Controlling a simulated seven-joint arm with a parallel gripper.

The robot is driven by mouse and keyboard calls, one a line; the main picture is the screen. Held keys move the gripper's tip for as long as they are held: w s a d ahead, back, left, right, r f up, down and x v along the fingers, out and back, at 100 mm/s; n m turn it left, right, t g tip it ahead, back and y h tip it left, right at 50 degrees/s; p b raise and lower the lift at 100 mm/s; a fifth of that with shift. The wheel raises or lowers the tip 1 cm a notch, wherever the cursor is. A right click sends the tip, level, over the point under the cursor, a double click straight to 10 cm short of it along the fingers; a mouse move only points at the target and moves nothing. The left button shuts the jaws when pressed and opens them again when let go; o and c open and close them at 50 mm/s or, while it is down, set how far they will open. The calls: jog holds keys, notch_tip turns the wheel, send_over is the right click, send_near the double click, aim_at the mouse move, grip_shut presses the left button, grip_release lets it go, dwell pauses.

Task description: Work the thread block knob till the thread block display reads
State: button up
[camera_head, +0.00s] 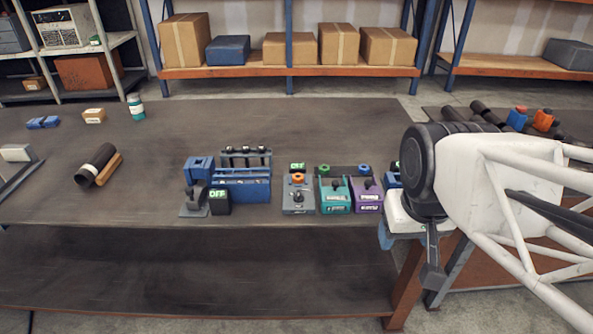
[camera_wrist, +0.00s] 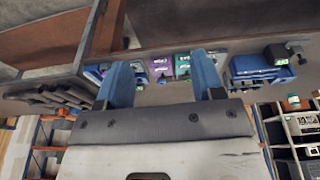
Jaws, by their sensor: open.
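Several small blocks with knobs and displays stand in a row along the bench's front edge; I cannot tell which is the thread block. A grey block (camera_head: 298,200) has an orange knob (camera_head: 298,178) and a lit green display (camera_head: 297,166) behind it. A teal block (camera_head: 336,195) and a purple block (camera_head: 367,196) stand to its right. A black display box (camera_head: 219,201) at the left reads OFF. My gripper (camera_wrist: 163,80) is open and empty, its two blue fingers apart. In the head view it hangs right of the row, off the bench's front edge, partly hidden by my arm.
A blue rack (camera_head: 243,186) and a blue clamp-like fixture (camera_head: 197,172) stand left of the grey block. The bench behind the row is mostly clear.

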jog(key=w+a+n+g, duration=0.15)
jog(key=w+n, duration=0.25)
jog(key=w, duration=0.6)
jog(key=n+g+h, duration=0.1)
jog(key=n+h, duration=0.3)
jog(key=n, duration=1)
send_near(299, 192)
jog(key=f, duration=0.1)
jog(key=shift+d+f, duration=0.1)
jog(key=shift+f, duration=0.05)
jog(key=shift+f, duration=0.15)
jog(key=shift+x, duration=3.75)
jog(key=shift+d, duration=0.15)
jog(key=c, duration=0.9)
jog(key=shift+c, duration=0.2)
